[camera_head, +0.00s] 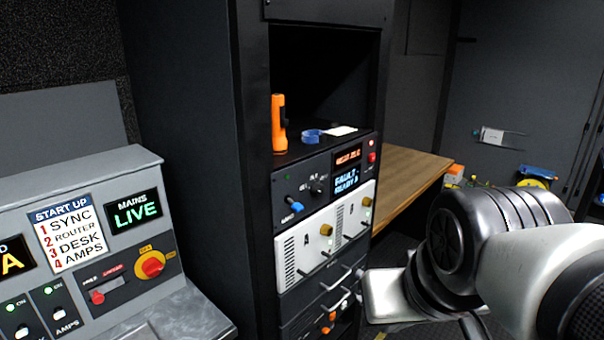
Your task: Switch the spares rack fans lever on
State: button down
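An equipment rack (249,150) stands in the middle of the head view. A blue-tipped lever (297,207) is on its dark upper panel. Small orange-tipped controls (328,318) sit low on the rack, partly cut off by the frame. The labels are too small to read, so I cannot tell which control is the fans lever or how it is set. My arm comes in from the right. The white end of my gripper (388,294) is just right of the lower rack; its fingers cannot be made out.
An orange torch (279,124) and a blue ring (312,136) stand on the rack's open shelf. A grey start-up console (100,215) is at the left. A wooden bench (406,180) lies behind the rack's right side, with yellow and blue items beyond.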

aim_at(297, 206)
jog(key=i+j+u, duration=0.25)
jog(key=j+u, duration=0.25)
jog(key=j, duration=0.15)
jog(key=i+j+u, duration=0.25)
